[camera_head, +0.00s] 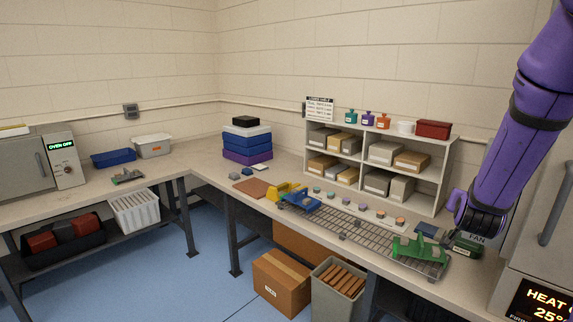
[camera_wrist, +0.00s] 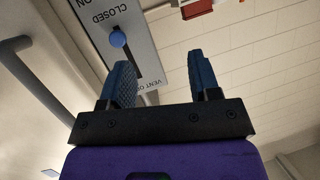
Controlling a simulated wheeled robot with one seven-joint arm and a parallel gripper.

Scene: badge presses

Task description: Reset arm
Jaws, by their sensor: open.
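My gripper (camera_wrist: 160,65) is open in the wrist view, with its two blue fingers wide apart and nothing held between them. Beyond the left finger is a grey panel (camera_wrist: 152,50) with upside-down lettering. Its blue knob (camera_wrist: 117,37) sits in a dark slot beside the word CLOSED. The knob appears just past the left fingertip, and I see no clear contact. My purple arm (camera_head: 510,150) hangs down the right side of the head view. My fingers cannot be made out there.
A grey cabinet (camera_head: 542,262) with a vertical handle and a HEAT display stands close behind my arm at right. The bench holds a green fixture (camera_head: 420,250), a wire rack (camera_head: 360,234) and a white shelf (camera_head: 440,178). Blue floor (camera_head: 190,285) is open at left.

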